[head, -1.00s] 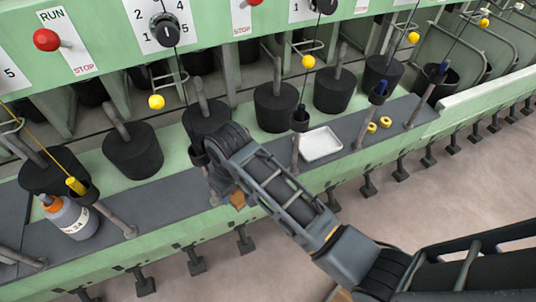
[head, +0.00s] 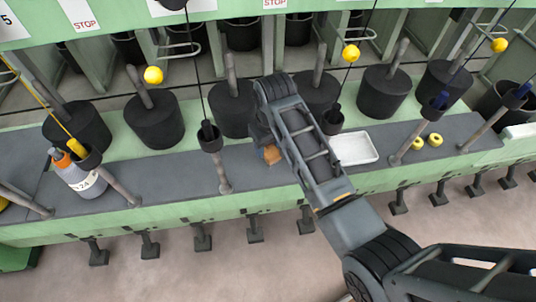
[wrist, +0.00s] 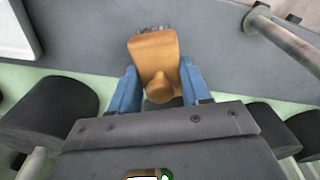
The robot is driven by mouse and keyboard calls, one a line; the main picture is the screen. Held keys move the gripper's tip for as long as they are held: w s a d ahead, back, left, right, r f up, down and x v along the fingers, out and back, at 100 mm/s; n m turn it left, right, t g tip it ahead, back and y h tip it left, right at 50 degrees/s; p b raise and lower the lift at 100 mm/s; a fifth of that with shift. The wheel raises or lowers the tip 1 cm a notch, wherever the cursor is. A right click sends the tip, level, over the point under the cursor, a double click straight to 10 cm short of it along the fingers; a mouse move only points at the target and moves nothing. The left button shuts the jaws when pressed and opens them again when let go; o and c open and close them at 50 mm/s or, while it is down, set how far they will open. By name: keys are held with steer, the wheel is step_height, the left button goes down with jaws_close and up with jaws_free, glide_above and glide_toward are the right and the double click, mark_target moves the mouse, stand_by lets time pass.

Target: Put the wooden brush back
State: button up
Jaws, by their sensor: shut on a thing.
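The wooden brush (wrist: 155,55) is held in my gripper (wrist: 160,85) between its two blue fingers. Its rounded handle end faces the wrist camera and its grey bristles are at the far end. In the head view the brush (head: 271,154) shows as a small orange-brown block beside my gripper (head: 264,142), over the dark grey shelf (head: 180,170). It is between a spindle post and the white tray (head: 355,149). Whether the bristles touch the shelf cannot be told. My arm partly hides the gripper in the head view.
A post with a black cup (head: 210,137) stands left of the brush. Yellow rings (head: 427,141) lie right of the tray. Black cans line the back. Bare shelf surrounds the brush.

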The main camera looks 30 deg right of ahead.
mark_target(268, 154)
steer(key=shift+f, duration=2.15)
steer(key=shift+f, duration=0.1)
steer(key=o, duration=1)
steer(key=r, duration=0.4)
steer(key=s+r, duration=0.1)
steer(key=r, duration=0.7)
steer(key=shift+s+r, duration=0.1)
steer(key=shift+s, duration=0.1)
